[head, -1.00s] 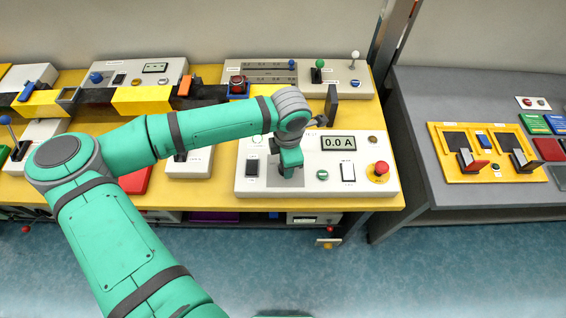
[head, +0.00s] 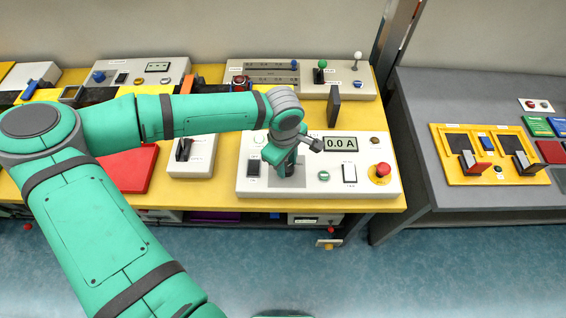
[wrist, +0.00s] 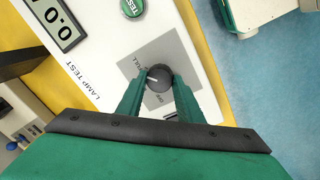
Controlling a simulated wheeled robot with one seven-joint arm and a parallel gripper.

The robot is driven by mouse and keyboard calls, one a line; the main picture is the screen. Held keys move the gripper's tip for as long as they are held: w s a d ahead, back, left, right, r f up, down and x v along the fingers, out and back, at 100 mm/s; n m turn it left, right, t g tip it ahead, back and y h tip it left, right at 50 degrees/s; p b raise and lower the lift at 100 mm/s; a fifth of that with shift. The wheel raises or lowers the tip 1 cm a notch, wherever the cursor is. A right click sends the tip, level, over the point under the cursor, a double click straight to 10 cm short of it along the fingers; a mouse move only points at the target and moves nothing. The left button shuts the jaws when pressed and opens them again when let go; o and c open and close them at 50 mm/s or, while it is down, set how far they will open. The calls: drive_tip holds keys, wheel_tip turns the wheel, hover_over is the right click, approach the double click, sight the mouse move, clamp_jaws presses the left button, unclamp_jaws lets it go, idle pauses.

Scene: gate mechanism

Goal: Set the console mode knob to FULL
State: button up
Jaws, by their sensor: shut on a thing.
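The white console (head: 345,190) has a 0.0 A display (head: 341,144). Its round dark mode knob (wrist: 160,78) sits on a grey square plate (wrist: 150,62) in the wrist view. The knob's white pointer line aims left in that view, toward a small printed label that appears to read FULL. My gripper (wrist: 158,82) is shut on the knob, one green finger on each side. In the head view my gripper (head: 287,171) covers most of the knob.
A green button (head: 324,176), a white rocker switch (head: 350,173) and a red mushroom button (head: 380,170) are right of my gripper. A dark rocker switch (head: 253,168) is left. A dark upright plate (head: 333,105) stands behind the console.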

drive_tip(key=shift+w+a+m, duration=0.2)
drive_tip(key=shift+m, duration=0.4)
drive_tip(key=shift+s+d+m, duration=0.15)
drive_tip(key=shift+d+m, duration=0.15)
drive_tip(key=shift+m, duration=0.3)
drive_tip(key=shift+s, duration=0.15)
drive_tip(key=o, duration=1.1)
drive_tip(key=shift+c, duration=0.2)
drive_tip(key=shift+a, duration=0.15)
